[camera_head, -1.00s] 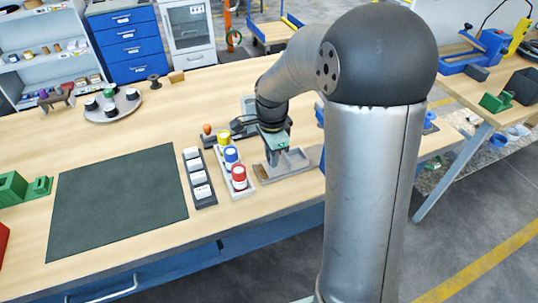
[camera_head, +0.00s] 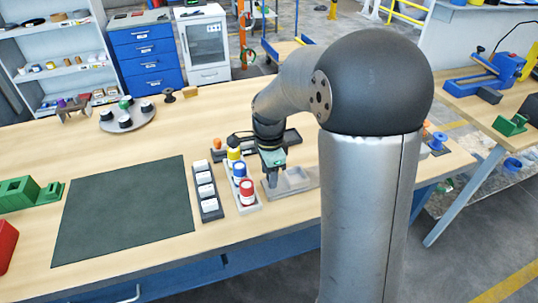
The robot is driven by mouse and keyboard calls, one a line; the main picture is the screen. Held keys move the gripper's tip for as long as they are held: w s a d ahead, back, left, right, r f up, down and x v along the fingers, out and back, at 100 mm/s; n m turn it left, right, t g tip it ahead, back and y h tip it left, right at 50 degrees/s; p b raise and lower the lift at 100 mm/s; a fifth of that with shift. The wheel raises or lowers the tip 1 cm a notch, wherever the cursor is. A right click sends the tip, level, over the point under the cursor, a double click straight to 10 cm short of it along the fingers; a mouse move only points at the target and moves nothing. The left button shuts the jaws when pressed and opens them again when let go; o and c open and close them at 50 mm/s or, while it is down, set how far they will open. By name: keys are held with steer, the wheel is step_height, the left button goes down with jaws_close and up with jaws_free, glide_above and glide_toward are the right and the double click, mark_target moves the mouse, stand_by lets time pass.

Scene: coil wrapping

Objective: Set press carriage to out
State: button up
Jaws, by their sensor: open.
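My gripper (camera_head: 272,178) points down at the left end of a grey open tray-like fixture (camera_head: 296,184) on the wooden bench. Its fingers are small in the picture and seem empty. I cannot tell whether they touch the fixture. No part is clearly recognisable as the press carriage.
Red, blue and yellow-topped bottles (camera_head: 239,172) stand in a rack just left of my gripper, beside a dark holder with white blocks (camera_head: 206,190). A dark tray (camera_head: 290,137) lies behind. A dark green mat (camera_head: 125,212) covers the bench's left.

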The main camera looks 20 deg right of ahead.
step_height(320, 180, up, 17)
stand_by(0.4)
